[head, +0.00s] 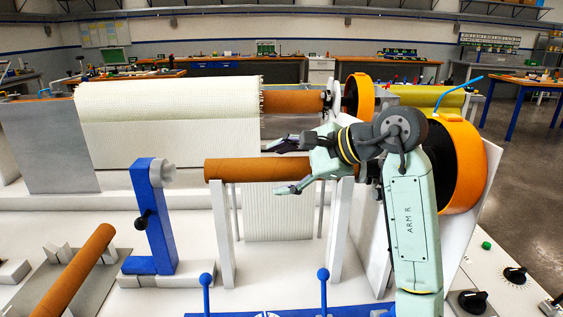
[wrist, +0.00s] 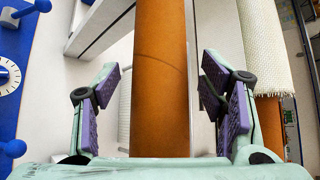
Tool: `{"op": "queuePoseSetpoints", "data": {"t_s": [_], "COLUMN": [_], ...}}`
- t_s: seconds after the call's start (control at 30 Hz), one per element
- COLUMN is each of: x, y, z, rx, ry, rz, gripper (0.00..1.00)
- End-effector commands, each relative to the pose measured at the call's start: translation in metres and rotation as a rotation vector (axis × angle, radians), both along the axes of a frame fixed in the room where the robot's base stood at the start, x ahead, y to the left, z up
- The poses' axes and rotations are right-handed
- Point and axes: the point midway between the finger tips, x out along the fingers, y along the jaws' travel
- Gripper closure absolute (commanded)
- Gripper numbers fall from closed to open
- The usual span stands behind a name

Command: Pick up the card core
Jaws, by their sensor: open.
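A brown card core (head: 245,170) lies level across white upright supports in the middle of the head view. My gripper (head: 284,168) is at its right part, with one finger above and one below it in the picture. In the wrist view the core (wrist: 160,85) runs up the middle between the two fingers of my gripper (wrist: 158,88). The fingers are open, with a gap on each side of the core. My gripper hides the core's right end in the head view. Another brown core (head: 72,278) lies at the lower left on a grey plate.
A pale fabric roll (head: 170,108) on a brown core hangs behind. A blue post (head: 152,217) with a black knob stands left of the core. Blue-knobbed levers (head: 323,275) rise in front. Orange-rimmed wheels (head: 463,165) stand at the right, close to my arm.

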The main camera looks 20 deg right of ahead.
Motion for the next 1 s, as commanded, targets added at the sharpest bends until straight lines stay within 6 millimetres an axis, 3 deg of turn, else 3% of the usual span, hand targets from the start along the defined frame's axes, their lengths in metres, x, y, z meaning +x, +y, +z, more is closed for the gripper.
{"op": "queuePoseSetpoints", "data": {"t_s": [0.33,1.0], "x": [0.0052,0.0050], "y": [0.0042,0.0041], "z": [-0.0044,-0.0044], "rx": [-0.001,0.000], "ry": [-0.002,-0.001], "rz": [-0.001,0.000], "gripper": [0.37,0.81]}}
